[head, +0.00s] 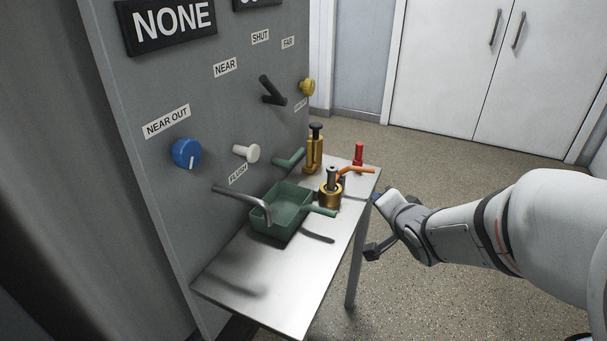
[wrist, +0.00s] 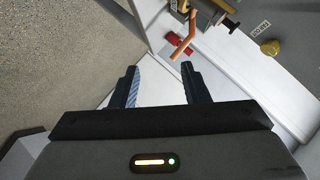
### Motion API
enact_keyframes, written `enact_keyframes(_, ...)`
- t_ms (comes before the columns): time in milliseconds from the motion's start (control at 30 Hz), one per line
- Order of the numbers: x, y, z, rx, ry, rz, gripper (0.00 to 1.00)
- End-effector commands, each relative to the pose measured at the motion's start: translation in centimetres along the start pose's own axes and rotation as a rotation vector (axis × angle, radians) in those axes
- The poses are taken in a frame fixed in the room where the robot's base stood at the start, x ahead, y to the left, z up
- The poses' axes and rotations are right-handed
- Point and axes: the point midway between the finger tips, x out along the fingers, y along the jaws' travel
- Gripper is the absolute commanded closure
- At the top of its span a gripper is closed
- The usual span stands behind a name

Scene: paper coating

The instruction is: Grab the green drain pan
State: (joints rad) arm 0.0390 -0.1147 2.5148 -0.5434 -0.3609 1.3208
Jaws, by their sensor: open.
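The green drain pan (head: 278,222) sits on the metal table in the head view, below a bent grey spout. It is a rectangular open tray with a green handle (head: 318,210) sticking out to the right. My gripper (head: 372,222) is open and empty, off the right edge of the table and apart from the pan. In the wrist view my gripper's two fingers (wrist: 160,84) are spread with nothing between them. The pan is not recognisable in the wrist view.
On the metal table (head: 262,290) stand a brass device with an orange handle (head: 357,170), a tall brass piece (head: 314,155) and a red object (head: 358,153). The grey panel (head: 215,110) behind carries a blue knob (head: 187,153) and levers. Floor right of the table is clear.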

Motion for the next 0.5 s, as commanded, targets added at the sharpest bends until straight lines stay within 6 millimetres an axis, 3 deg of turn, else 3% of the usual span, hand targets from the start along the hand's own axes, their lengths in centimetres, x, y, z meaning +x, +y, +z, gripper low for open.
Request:
enact_keyframes(33,2.2,0.8,2.0,0.078,-0.023,-0.078,0.59)
enact_keyframes(167,4.4,-0.4,5.5,0.3,-0.132,-0.287,0.59)
enact_keyframes(300,5.1,-1.3,8.3,0.489,-0.274,-0.429,0.59)
enact_keyframes(500,4.9,-2.1,10.1,0.623,-0.395,-0.512,0.59)
